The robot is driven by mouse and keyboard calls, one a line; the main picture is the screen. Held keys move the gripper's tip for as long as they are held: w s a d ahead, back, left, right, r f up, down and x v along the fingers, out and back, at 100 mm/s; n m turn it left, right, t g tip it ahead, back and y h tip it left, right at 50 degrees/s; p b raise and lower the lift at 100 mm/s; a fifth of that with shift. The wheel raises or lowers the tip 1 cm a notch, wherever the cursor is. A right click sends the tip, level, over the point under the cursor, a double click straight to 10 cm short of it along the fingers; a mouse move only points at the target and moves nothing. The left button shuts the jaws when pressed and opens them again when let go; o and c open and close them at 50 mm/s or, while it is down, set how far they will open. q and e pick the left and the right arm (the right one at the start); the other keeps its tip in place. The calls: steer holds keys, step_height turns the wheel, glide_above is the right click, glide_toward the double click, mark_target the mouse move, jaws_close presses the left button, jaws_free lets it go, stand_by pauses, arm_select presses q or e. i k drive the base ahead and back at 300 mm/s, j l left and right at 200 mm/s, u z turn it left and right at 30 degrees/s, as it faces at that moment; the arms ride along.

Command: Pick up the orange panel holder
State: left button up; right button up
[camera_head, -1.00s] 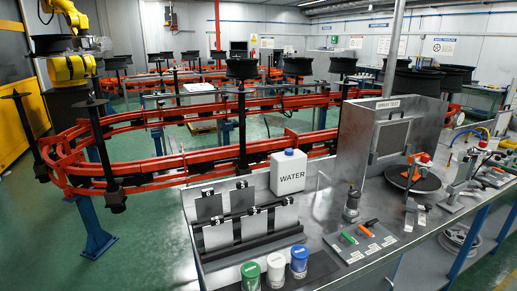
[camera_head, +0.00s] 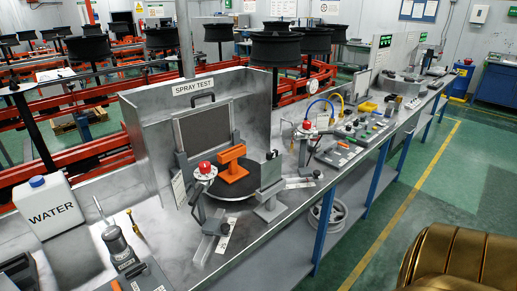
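An orange holder-like piece (camera_head: 232,163), shaped like a short bar on a stem and base, stands on the black round turntable (camera_head: 246,188) in front of the spray test booth. I see only one such orange piece, and its finer details are too small to tell. Nothing is touching it from above. Neither my left nor my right gripper shows in this view.
The grey spray test booth (camera_head: 150,120) stands behind the turntable. A red-topped device (camera_head: 204,169) is left of it and a grey stand (camera_head: 270,185) right. A white water jug (camera_head: 48,205) is far left. The bench front edge runs diagonally, with green floor beyond.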

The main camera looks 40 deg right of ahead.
mark_target(235, 172)
steer(key=l+u, duration=0.15)
steer(key=l, duration=0.4)
steer(key=l+u, duration=0.15)
steer(key=l, duration=0.45)
steer(key=k+l+u, duration=0.2)
steer(key=l, duration=0.35)
